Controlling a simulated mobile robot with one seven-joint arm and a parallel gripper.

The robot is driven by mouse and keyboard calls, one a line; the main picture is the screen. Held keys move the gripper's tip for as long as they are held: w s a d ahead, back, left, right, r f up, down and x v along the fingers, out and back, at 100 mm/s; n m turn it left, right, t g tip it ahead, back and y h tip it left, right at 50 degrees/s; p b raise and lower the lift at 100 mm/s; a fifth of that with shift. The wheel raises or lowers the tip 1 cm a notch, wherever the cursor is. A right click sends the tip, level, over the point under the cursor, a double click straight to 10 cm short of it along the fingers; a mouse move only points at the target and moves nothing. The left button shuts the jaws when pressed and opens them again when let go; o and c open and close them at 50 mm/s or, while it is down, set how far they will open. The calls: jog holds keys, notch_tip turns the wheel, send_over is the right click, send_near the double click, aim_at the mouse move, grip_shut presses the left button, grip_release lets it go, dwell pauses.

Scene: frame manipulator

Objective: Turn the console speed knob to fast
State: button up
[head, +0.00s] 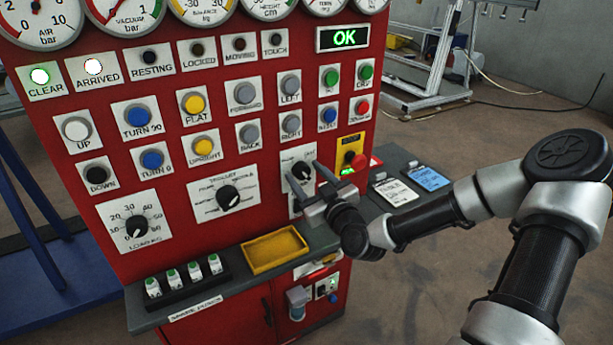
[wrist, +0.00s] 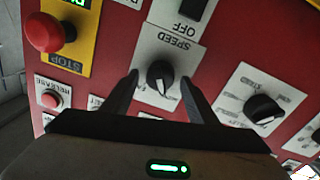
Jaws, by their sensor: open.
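The speed knob (head: 301,171) is a black dial on a white plate on the red console (head: 205,130), at its lower right in the head view. In the wrist view the speed knob (wrist: 160,75) sits upside down under the word SPEED. My gripper (head: 309,183) is open in front of the console, its fingers on either side of the knob. In the wrist view my gripper (wrist: 163,88) has one finger left and one right of the knob, with gaps showing on both sides. Contact with the panel cannot be told. The plate's small setting labels are partly hidden and unreadable.
A red stop button (wrist: 44,33) and a release button (wrist: 51,100) are left of the knob in the wrist view. Another selector knob (wrist: 263,109) is to the right. A yellow tray (head: 273,250) sits on the grey ledge below.

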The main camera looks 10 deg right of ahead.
jog(key=c, duration=1.1)
jog(key=shift+o, duration=0.2)
jog(key=shift+m, duration=0.3)
jog(key=m, duration=0.6)
jog(key=shift+d+r+p, duration=0.1)
jog(key=shift+d+p, duration=0.1)
jog(key=shift+p, duration=0.1)
jog(key=m, duration=0.3)
jog(key=shift+m, duration=0.3)
jog(key=shift+d+m+g+y+p, duration=0.1)
jog(key=shift+m+g+y+p, duration=0.3)
jog(key=shift+m, duration=1.2)
